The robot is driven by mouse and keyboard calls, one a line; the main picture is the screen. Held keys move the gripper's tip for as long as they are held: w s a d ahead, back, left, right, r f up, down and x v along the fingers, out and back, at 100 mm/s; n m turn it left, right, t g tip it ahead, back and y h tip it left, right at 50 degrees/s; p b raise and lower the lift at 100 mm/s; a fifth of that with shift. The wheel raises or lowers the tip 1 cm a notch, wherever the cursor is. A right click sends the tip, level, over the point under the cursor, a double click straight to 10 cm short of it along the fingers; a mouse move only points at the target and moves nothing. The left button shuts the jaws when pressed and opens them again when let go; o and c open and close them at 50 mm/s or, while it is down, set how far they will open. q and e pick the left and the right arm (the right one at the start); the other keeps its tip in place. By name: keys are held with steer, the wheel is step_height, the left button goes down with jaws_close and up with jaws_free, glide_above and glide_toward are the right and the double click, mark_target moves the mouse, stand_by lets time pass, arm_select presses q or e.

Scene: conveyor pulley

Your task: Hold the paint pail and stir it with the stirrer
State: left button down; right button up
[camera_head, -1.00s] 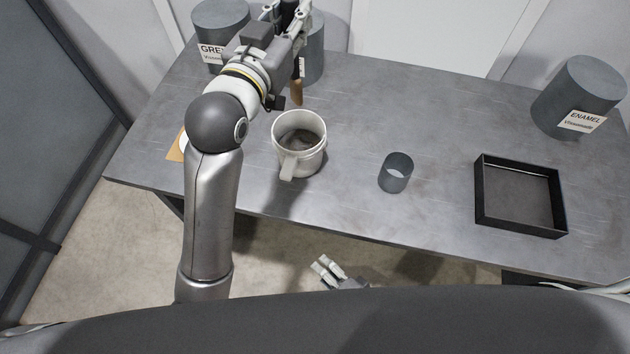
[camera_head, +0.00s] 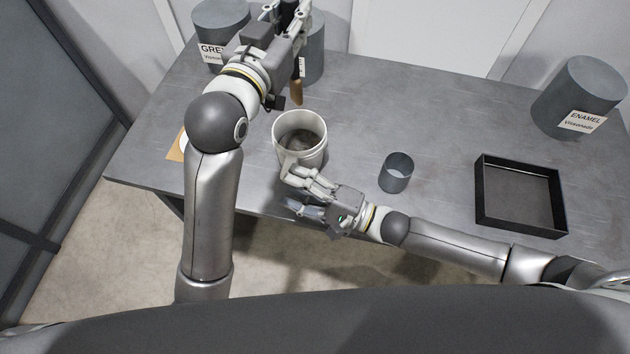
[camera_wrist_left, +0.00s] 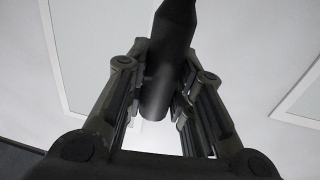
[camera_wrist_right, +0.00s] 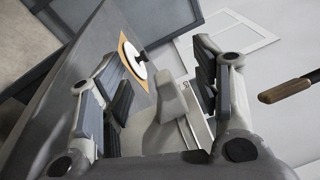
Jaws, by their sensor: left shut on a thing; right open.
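The paint pail (camera_head: 315,158), light grey with a handle facing me, stands upright on the table. My right gripper (camera_head: 292,188) is open at the pail's near side, its fingers around or close to the handle. The right wrist view shows the pale handle (camera_wrist_right: 172,108) between the open fingers; contact cannot be told. My left gripper (camera_head: 292,20) is shut on the stirrer's dark handle (camera_wrist_left: 168,78), above the table behind the pail. The stirrer's wooden end (camera_head: 297,91) points down, clear of the pail; it also shows in the right wrist view (camera_wrist_right: 284,92).
A small grey cup (camera_head: 396,174) and a black open tray (camera_head: 480,205) stand right of the pail. Large grey cans stand at the back left (camera_head: 215,20) and back right (camera_head: 575,95). A brown board with a white disc (camera_wrist_right: 133,62) lies at the left.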

mark_target(284, 173)
steer(key=d+n, duration=0.1)
steer(key=w+d+n, duration=0.1)
steer(key=d+f+n, duration=0.1)
steer(key=d, duration=0.1)
steer(key=shift+w+h, duration=0.15)
steer(key=shift+h, duration=0.25)
steer(key=x, duration=0.7)
steer(key=shift+a+f, duration=0.15)
steer(key=shift+a, duration=0.05)
steer(key=c, duration=0.8)
jaws_close()
stand_by(0.5)
stand_by(0.4)
